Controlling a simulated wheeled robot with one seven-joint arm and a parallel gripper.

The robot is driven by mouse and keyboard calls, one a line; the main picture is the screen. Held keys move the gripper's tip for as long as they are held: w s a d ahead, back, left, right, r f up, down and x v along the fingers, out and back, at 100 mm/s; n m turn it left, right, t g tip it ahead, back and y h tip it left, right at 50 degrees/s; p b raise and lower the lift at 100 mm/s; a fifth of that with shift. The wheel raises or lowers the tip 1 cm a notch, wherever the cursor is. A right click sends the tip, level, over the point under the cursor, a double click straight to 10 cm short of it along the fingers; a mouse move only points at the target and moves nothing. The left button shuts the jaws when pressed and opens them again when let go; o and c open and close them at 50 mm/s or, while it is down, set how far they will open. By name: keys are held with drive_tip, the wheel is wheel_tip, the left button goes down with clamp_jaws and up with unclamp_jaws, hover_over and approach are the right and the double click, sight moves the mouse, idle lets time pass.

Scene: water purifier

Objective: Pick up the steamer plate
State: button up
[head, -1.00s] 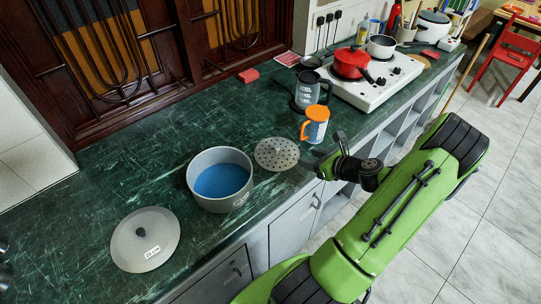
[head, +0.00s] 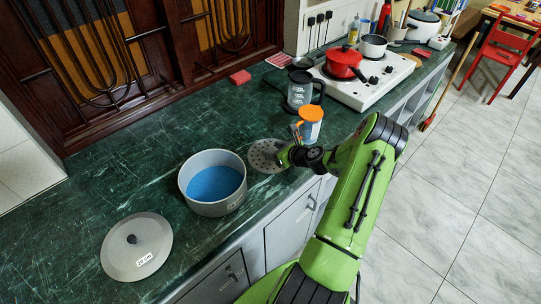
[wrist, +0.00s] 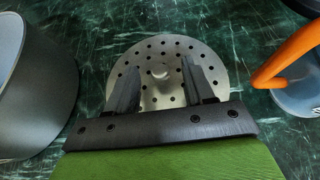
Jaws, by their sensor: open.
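The steamer plate (head: 262,154) is a round, flat, perforated metal disc lying on the green counter. In the wrist view the steamer plate (wrist: 168,53) shows many holes and a small central knob (wrist: 159,71). My gripper (head: 284,153) is at the plate's right side in the head view and hides part of it. In the wrist view my gripper (wrist: 160,72) is open, with one finger on each side of the knob in the picture. Nothing is held. I cannot tell whether the fingertips touch the plate.
A grey pot with blue inside (head: 214,170) stands left of the plate. An orange-lidded jug (head: 310,124) stands close to its right, with a kettle (head: 300,90) behind. A lid (head: 137,247) lies at the front left. The counter behind the plate is clear.

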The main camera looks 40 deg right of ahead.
drive_tip(key=c, duration=0.9)
clamp_jaws()
drive_tip(key=shift+r, duration=0.15)
